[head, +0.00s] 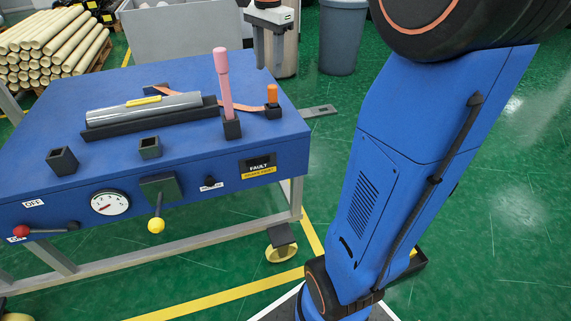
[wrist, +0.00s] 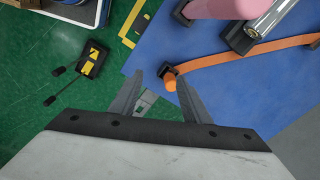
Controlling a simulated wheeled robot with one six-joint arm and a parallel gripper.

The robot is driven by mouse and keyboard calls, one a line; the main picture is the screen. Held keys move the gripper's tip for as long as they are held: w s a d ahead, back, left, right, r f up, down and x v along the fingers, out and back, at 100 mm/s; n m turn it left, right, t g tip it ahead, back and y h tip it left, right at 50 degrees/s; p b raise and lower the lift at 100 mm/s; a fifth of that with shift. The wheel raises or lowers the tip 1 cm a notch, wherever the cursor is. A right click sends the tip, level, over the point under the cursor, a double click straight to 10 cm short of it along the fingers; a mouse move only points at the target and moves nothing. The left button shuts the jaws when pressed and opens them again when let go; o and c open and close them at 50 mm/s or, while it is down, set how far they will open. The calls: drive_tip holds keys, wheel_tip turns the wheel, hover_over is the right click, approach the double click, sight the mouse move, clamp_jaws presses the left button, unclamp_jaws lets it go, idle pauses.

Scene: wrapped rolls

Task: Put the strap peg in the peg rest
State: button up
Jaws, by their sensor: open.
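The orange strap peg (head: 272,93) stands upright in a small black holder (head: 273,112) at the table's right edge. An orange strap runs from there under the wrapped roll (head: 150,108). My gripper (head: 268,67) is open and empty, pointing down above the peg. In the wrist view, the peg (wrist: 170,85) shows between the open fingers (wrist: 160,77), closer to the right one; no contact is visible. Two empty black square sockets, a left one (head: 62,161) and a right one (head: 150,147), stand near the table's front edge; I cannot tell which is the peg rest.
A tall pink rod (head: 223,80) stands in a black block just left of the peg. The blue table (head: 215,150) has a gauge (head: 109,203), a yellow-knobbed lever (head: 156,222) and a red-knobbed lever (head: 24,231) on its front. The tabletop between right socket and pink rod is clear.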

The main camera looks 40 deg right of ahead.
drive_tip(key=s+a+f+n+t, duration=0.1)
drive_tip(key=s+a+f+n, duration=0.3)
drive_tip(key=s, duration=0.4)
drive_tip(key=s+a+f+n+t, duration=0.1)
drive_tip(key=s+a+f+n, duration=0.2)
drive_tip(key=s+f+n, duration=0.3)
drive_tip(key=s+a+f+n+t, duration=0.2)
drive_tip(key=s+a+f+n, duration=0.2)
drive_tip(key=s, duration=0.7)
drive_tip(key=shift+a+f+n, duration=0.35)
drive_tip(key=shift+f+n, duration=0.3)
drive_tip(key=shift+n, duration=0.15)
